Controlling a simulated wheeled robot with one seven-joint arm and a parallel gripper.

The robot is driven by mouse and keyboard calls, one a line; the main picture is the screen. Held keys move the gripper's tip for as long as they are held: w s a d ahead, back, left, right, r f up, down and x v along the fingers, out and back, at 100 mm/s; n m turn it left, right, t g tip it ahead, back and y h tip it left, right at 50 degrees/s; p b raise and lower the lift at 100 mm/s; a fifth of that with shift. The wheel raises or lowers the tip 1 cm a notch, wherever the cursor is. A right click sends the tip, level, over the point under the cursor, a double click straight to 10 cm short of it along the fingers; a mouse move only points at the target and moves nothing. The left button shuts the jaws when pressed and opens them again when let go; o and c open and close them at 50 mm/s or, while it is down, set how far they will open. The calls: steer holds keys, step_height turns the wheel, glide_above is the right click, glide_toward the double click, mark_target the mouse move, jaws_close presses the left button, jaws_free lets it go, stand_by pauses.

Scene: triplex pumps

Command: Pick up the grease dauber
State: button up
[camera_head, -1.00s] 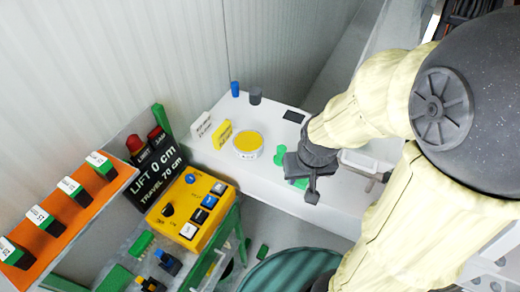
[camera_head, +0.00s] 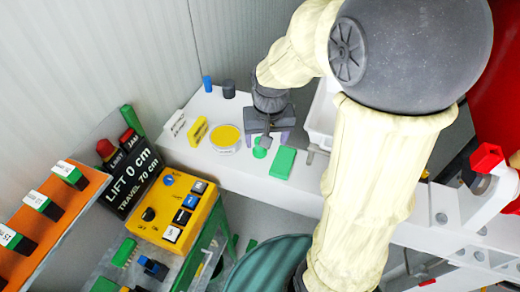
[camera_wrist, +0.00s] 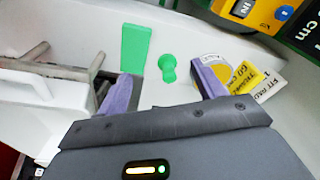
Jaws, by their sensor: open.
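A small green knobbed piece (camera_head: 260,152) lies on the white counter and looks like the grease dauber, though no label confirms it. A flat green block (camera_head: 283,163) lies to its right. In the wrist view the knobbed piece (camera_wrist: 167,68) shows between my two purple fingertips, beyond them, with the green block (camera_wrist: 135,47) to its left. My gripper (camera_head: 267,135) is open and empty, just behind the knobbed piece in the head view. Its height above the counter is hard to judge. A round tin with a yellow top (camera_head: 225,138) stands left of my gripper.
A yellow sign (camera_head: 195,132) and a white sign (camera_head: 174,124) stand left of the tin. Blue (camera_head: 207,83) and grey (camera_head: 229,89) cylinders stand behind. A white tray (camera_head: 322,118) is close right of my gripper. A yellow button box (camera_head: 175,210) is at front left.

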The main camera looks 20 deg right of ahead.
mark_target(259, 139)
steer(key=w+r+m+g+b, duration=0.1)
steer(key=w+r+m, duration=0.2)
steer(key=w, duration=0.5)
steer(key=shift+d+r+g+b, duration=0.15)
steer(key=shift+r+g+b, duration=0.2)
steer(key=shift+r, duration=0.5)
step_height(259, 139, down, 12)
steer(key=shift+f+p, duration=0.15)
steer(key=shift+p, duration=0.7)
steer(key=shift+f, duration=0.1)
step_height(259, 139, down, 4)
steer(key=shift+s+p, duration=0.15)
steer(key=shift+p, duration=0.6)
steer(key=shift+f, duration=0.55)
steer(key=shift+d, duration=0.1)
